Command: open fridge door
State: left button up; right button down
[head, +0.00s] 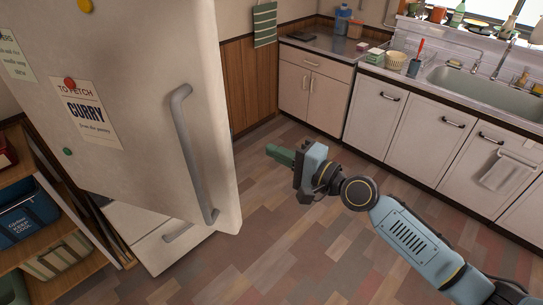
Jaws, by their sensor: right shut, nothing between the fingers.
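The fridge door (135,60) is a large cream panel at the left of the head view, with notes and magnets on it. Its long grey vertical handle (186,150) is near the door's right edge. The door stands swung out from the fridge body, with the white lower drawer front (165,245) set back beneath it. My right gripper (272,151) has green fingertips that are shut with nothing in them. It is to the right of the door, apart from the handle, over the open floor. My left gripper is not in view.
A shelf (45,265) with a blue bin (25,222) and other boxes stands at the lower left. White cabinets (415,125) with a sink (480,88) run along the back right. The wood floor (285,240) between is clear.

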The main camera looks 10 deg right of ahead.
jog(key=x, duration=0.8)
jog(key=shift+s+a+f+p, duration=0.1)
jog(key=shift+s+a+p, duration=0.1)
jog(key=shift+s+p, duration=0.4)
jog(key=shift+s+a+r+p, duration=0.1)
jog(key=shift+s+a+p, duration=0.25)
jog(key=shift+s, duration=0.5)
jog(key=shift+s+a+f+p, duration=0.1)
jog(key=shift+s+p, duration=0.45)
jog(key=shift+s, duration=0.15)
jog(key=shift+s, duration=0.1)
